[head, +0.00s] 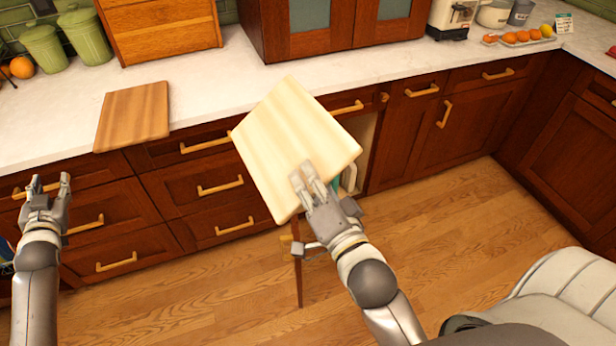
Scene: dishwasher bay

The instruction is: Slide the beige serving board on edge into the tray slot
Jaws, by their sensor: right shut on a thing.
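The beige serving board (290,135) is held up in the middle of the head view, tilted, in front of the counter and drawers. My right gripper (305,175) is shut on its lower right part. The tray slot (349,178) is an open narrow compartment below the counter, behind and right of the board. A few upright pale and teal edges show inside it, and the board and my gripper hide much of it. My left gripper (45,188) is open and empty at the far left, in front of the drawers.
A brown cutting board (133,115) lies on the white counter (60,125). An opened door (297,265) stands out below the held board. The wood floor (450,240) at right is clear.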

